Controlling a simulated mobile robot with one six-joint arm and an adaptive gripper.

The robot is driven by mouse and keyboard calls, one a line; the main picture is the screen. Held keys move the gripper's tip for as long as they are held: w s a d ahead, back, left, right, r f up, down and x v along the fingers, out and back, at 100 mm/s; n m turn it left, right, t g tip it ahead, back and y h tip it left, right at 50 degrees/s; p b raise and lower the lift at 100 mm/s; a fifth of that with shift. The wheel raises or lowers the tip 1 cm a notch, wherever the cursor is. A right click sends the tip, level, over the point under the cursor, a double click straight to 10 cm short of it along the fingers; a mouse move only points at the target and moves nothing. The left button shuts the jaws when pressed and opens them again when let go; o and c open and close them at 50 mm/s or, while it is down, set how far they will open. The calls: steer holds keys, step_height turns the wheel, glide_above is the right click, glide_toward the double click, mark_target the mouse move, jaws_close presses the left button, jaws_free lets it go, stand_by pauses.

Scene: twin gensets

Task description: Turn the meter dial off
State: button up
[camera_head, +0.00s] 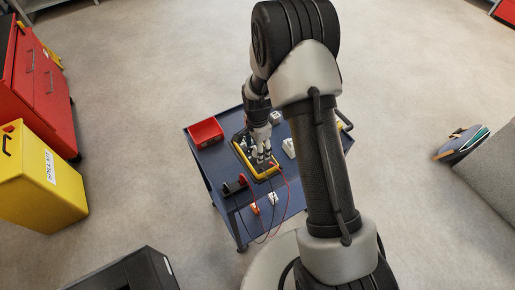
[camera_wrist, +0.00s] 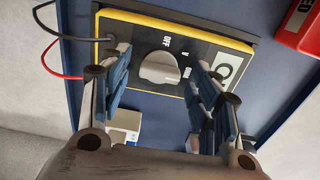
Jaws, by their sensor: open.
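The meter (camera_wrist: 215,42), with a yellow rim and dark face, lies on the blue cart top; it also shows in the head view (camera_head: 243,155). Its round grey dial (camera_wrist: 158,68) sits between my fingers in the wrist view. Labels OFF, V and OHM run along one side of the dial, and a mark shows at the meter's right end. I cannot tell which label the dial points to. My gripper (camera_wrist: 160,85) is open, one finger on each side of the dial, with gaps showing; in the head view my gripper (camera_head: 262,157) is over the meter. Contact is not visible.
A black lead (camera_wrist: 50,20) and a red lead (camera_wrist: 55,68) leave the meter's left end. A red bin (camera_head: 206,132) stands on the cart (camera_head: 215,160). A white block (camera_wrist: 124,125) is close to my left finger. A yellow spill-kit box (camera_head: 40,180) stands left.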

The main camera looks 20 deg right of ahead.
steer(key=shift+c, duration=0.4)
steer(key=c, duration=1)
